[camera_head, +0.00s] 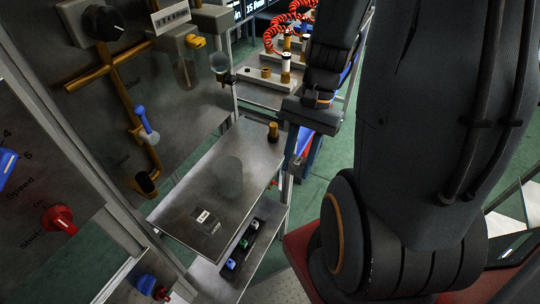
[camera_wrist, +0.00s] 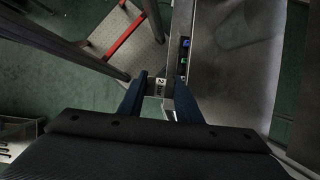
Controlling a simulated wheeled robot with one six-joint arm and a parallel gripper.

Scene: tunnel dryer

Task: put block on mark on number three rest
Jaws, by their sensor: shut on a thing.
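Another labelled block (camera_head: 206,221) sits on the near end of the steel table (camera_head: 185,205). A darker round patch (camera_head: 229,172) shows on the tabletop. I cannot make out which place is the number three rest.
A dark tray (camera_head: 252,238) with blue, green and white pieces lies on the lower shelf (camera_head: 262,262). A brass post (camera_head: 273,131) stands at the table's far corner. A control panel (camera_head: 45,170) stands at left. A bench (camera_head: 262,92) with red coiled hoses is behind.

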